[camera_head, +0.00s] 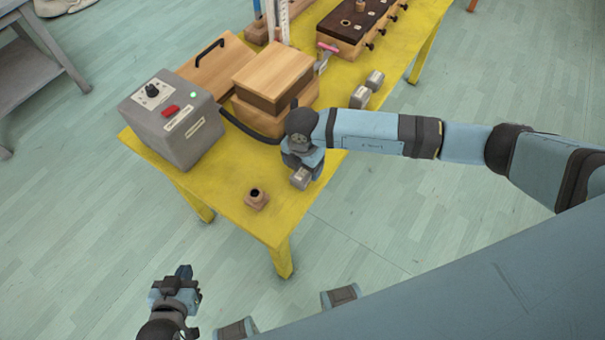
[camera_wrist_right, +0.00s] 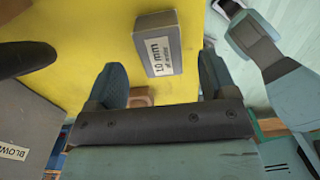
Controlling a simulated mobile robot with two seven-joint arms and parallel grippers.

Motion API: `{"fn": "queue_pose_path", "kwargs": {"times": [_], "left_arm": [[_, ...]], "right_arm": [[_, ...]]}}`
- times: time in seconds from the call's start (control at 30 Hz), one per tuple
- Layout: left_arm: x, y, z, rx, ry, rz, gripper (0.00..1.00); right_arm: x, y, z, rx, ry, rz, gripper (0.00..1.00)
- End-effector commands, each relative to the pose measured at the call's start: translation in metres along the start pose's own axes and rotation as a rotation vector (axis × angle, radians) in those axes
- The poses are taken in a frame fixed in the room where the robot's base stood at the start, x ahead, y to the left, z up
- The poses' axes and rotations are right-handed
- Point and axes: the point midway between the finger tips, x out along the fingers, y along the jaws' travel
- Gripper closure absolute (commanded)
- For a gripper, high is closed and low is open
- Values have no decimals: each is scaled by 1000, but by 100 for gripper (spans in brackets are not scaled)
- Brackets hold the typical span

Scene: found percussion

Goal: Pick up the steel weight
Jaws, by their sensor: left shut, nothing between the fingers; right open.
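A grey block (camera_head: 301,178) stands on the yellow table near its front edge, beside my right gripper. In the right wrist view this block (camera_wrist_right: 158,45) carries a label reading "10 mm". My right gripper (camera_wrist_right: 160,66) is open, with one finger to each side of the block's near part and gaps between; it does not hold it. Two similar grey blocks, one nearer (camera_head: 360,97) and one farther (camera_head: 375,80), stand farther back. I cannot read which is the steel weight. My left gripper (camera_head: 183,271) is shut and empty, off the table at the lower left.
A grey control box (camera_head: 172,122) with a red switch stands left on the yellow table (camera_head: 235,222). A black hose (camera_head: 240,125) runs beside wooden boxes (camera_head: 272,75). A small wooden block with a hole (camera_head: 257,199) sits near the front corner. A dark-topped wooden instrument (camera_head: 352,22) is behind.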

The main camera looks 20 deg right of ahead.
Motion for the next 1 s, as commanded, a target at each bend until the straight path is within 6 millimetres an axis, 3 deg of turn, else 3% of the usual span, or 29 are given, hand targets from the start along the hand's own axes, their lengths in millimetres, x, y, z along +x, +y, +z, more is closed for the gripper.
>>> {"fn": "queue_pose_path", "kwargs": {"times": [0.2, 0.5, 0.57, 0.8, 1.0], "left_arm": [[-3, -1, -4, 1, 0, -1, 100], [-3, -1, -4, 2, 0, -2, 100], [-3, -1, -4, 2, 0, -2, 100], [-3, -1, -4, 2, -1, -2, 100], [-3, -1, -4, 2, -1, -1, 100]], "right_arm": [[31, 0, -2, 1, 0, -2, 22], [38, 0, -2, 0, 0, -1, 22], [38, 0, -2, 0, 0, -1, 32], [38, 0, -2, 0, 0, -1, 85], [37, 0, -2, 0, 0, 0, 85]]}}
